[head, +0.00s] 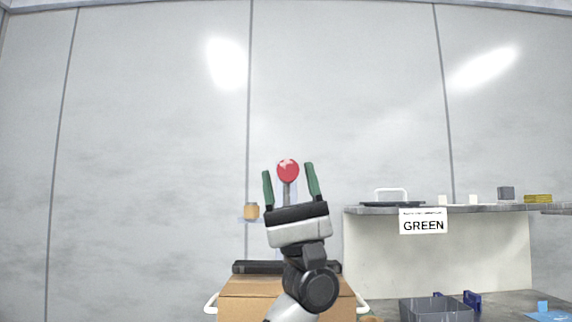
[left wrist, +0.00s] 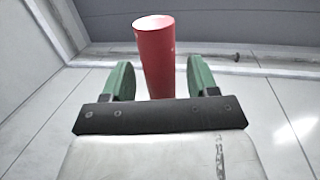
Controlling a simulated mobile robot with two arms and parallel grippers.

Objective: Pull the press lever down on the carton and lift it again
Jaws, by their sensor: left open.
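The press lever's red knob (head: 288,170) stands on a thin grey rod in the middle of the head view. My left gripper (head: 290,182) is open, with its green fingers on either side of the knob and rod in the picture. In the left wrist view, a red cylindrical handle (left wrist: 155,55) shows between the two open fingers (left wrist: 158,80), with a gap on each side. The carton (head: 245,298) is below, partly hidden by my left arm. A dark bar (head: 250,267) lies behind the carton's top edge. My right gripper is not in view.
A grey counter (head: 470,209) with a GREEN sign (head: 423,221) stands to the right. A grey bin (head: 436,309) and blue items (head: 472,299) are at the lower right. A small orange object (head: 251,211) is left of the gripper. The wall behind is bare.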

